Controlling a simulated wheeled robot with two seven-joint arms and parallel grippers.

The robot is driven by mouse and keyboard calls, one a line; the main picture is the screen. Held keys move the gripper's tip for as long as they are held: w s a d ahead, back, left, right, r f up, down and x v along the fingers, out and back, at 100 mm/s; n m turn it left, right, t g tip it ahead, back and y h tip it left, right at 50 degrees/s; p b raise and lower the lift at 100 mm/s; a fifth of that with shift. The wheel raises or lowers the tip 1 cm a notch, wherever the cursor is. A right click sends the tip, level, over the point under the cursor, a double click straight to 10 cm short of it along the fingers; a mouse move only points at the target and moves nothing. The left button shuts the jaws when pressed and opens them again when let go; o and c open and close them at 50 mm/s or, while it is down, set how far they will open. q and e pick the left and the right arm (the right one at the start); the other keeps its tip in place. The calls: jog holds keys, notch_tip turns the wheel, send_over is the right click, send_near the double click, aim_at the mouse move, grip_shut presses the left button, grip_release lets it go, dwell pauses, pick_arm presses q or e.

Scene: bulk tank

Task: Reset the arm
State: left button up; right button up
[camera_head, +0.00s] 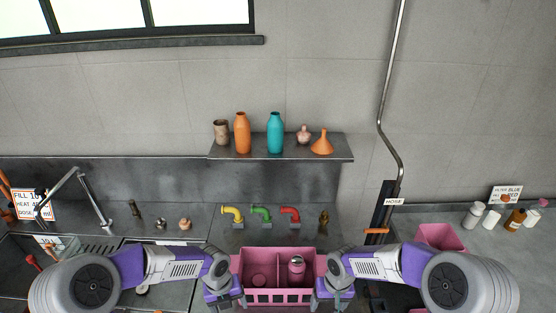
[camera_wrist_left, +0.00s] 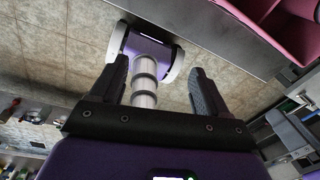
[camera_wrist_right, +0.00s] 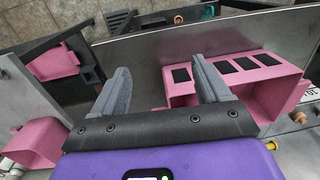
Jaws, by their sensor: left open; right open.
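My left arm reaches in from the left in the head view. Its gripper (camera_head: 227,299) is beside the left end of a pink crate (camera_head: 279,295). In the left wrist view the left gripper (camera_wrist_left: 157,78) has its fingers spread, with nothing between them. My right arm mirrors it from the right, and its gripper (camera_head: 331,298) is beside the crate's right end. In the right wrist view the right gripper (camera_wrist_right: 160,66) is open and empty, and the pink crate (camera_wrist_right: 290,95) shows to the right of its fingers. Whether either gripper touches the crate is unclear.
The crate holds a pink-lidded jar (camera_head: 296,265). Behind it stand yellow (camera_head: 232,213), green (camera_head: 262,213) and red (camera_head: 291,214) pipe spouts. A wall shelf (camera_head: 280,158) carries vases and a funnel. A pink bin (camera_head: 440,237) and several small bottles stand at the right.

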pick_arm(q)
jog(key=s+d+f+n+h+b, duration=0.1)
jog(key=s+f+n+b, duration=0.3)
jog(key=f+n, duration=0.6)
jog(key=s+d+f+n+h+b, duration=0.1)
jog(key=s+f+n+b, duration=0.3)
jog(key=f+n, duration=0.5)
jog(key=s+d+f+n+t+h+b, duration=0.1)
jog(key=s+f+n+b, duration=0.3)
jog(key=f+n, duration=0.6)
jog(key=shift+s+d+f+n, duration=0.45)
jog(key=shift+s+n, duration=0.7)
jog(key=shift+n, duration=2.15)
pick_arm(e)
jog(key=s+a+f+m+y, duration=0.1)
jog(key=s+f, duration=0.3)
jog(key=f, duration=0.6)
jog(key=s+a+f+m+y, duration=0.1)
jog(key=s+a+f, duration=0.1)
jog(key=s+f, duration=0.3)
jog(key=s+a+f+y, duration=0.1)
jog(key=s+f, duration=0.4)
jog(key=f, duration=0.9)
jog(key=shift+s+a+f+m+t, duration=0.25)
jog(key=shift+f+m+t, duration=0.05)
jog(key=shift+m+t, duration=0.1)
pick_arm(q)
jog(key=shift+d+r, duration=0.1)
jog(key=shift+r, duration=0.05)
